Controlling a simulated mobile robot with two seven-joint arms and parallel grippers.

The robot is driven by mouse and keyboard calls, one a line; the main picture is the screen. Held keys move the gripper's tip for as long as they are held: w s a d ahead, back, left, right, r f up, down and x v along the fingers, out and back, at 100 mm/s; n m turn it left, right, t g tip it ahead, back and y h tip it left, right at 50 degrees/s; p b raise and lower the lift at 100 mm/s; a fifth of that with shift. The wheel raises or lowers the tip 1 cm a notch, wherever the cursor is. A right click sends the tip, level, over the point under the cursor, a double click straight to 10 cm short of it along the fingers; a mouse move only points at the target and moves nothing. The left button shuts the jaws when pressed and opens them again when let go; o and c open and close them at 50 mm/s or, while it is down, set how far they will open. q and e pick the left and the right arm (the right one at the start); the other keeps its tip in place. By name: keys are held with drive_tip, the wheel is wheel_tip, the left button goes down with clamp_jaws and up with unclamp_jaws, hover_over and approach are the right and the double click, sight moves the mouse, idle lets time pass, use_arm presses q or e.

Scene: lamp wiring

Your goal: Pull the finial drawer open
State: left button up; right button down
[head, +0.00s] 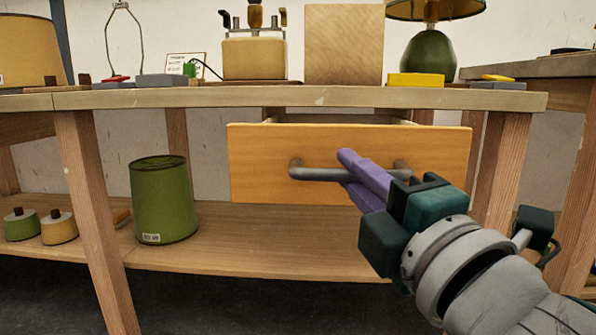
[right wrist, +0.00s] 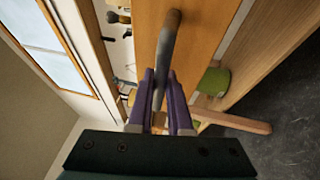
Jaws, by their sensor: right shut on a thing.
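The finial drawer (head: 260,184) is a light wooden drawer under the workbench in the head view. It stands partly pulled out, and its rear opening shows above the front panel. A grey bar handle (head: 318,174) runs across its front. My right gripper (head: 352,168), with purple fingers, is shut on the handle near its middle. In the right wrist view the fingers (right wrist: 161,100) lie on both sides of the handle (right wrist: 166,50). The drawer's contents are hidden. My left gripper is not in view.
The workbench top (head: 200,98) holds a wooden block (head: 343,45), a green lamp base (head: 428,56), a yellow box (head: 415,80) and other parts. A green cylindrical shade (head: 163,200) stands on the lower shelf, left of the drawer. Wooden legs (head: 97,220) flank the space.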

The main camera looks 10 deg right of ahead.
drive_tip(key=c, duration=0.8)
unclamp_jaws()
drive_tip(key=shift+c, duration=0.2)
drive_tip(key=shift+s, duration=0.25)
drive_tip(key=p+v, duration=0.1)
drive_tip(key=v, duration=0.8)
drive_tip(key=shift+s, duration=0.2)
